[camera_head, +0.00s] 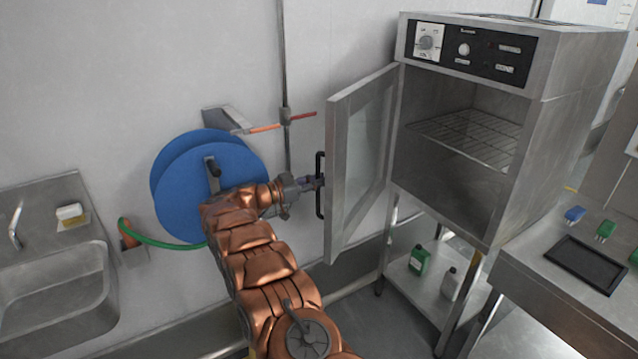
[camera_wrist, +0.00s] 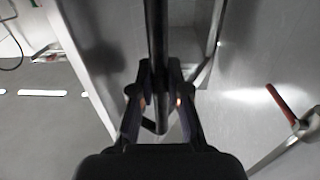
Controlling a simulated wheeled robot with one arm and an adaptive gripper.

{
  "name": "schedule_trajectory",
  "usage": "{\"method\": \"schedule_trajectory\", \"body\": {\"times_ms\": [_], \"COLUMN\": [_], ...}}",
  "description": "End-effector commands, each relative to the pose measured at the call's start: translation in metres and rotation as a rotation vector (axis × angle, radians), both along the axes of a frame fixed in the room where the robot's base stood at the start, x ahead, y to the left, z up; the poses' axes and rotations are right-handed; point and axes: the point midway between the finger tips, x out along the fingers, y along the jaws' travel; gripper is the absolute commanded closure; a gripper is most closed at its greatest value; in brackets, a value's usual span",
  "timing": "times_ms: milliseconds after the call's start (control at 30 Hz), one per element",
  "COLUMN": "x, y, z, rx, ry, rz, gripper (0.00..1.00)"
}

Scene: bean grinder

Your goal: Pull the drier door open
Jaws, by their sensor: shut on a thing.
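The drier (camera_head: 470,130) is a steel cabinet with a black control panel and a wire rack inside. Its door (camera_head: 360,150), with a glass pane, stands swung wide open to the left, roughly square to the front. A black bar handle (camera_head: 319,185) is on the door's outer face. My gripper (camera_head: 316,183) is at the handle, coming from the left. In the wrist view my gripper (camera_wrist: 160,100) has its fingers on both sides of the black handle (camera_wrist: 157,40) and is shut on it. The fingertips' contact is partly hidden.
A blue hose reel (camera_head: 205,180) and a red-handled pipe valve (camera_head: 285,122) are on the wall behind my arm. A sink (camera_head: 55,290) is at left. A steel table (camera_head: 530,270) with a black tray (camera_head: 585,265) is at right. Bottles (camera_head: 419,260) stand on the shelf below the drier.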

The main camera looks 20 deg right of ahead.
Motion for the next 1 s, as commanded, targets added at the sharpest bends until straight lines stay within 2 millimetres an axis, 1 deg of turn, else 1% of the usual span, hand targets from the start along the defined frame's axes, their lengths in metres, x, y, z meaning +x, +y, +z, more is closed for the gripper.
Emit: {"method": "schedule_trajectory", "body": {"times_ms": [400,433,600,667,1000], "x": [0.0004,0.0004,0.0005,0.0006,0.0005], "y": [-0.0011,-0.0011,0.0009,0.0015,0.0043], "z": [0.0026,0.0026,0.0018,0.0015,0.0008], "rx": [-0.003,-0.003,-0.002,-0.001,-0.001], "ry": [-0.002,-0.002,-0.001,-0.001,0.0], "rz": [-0.001,-0.001,0.001,0.002,0.003], "gripper": [1.0,0.82,0.64,0.59,0.59]}}
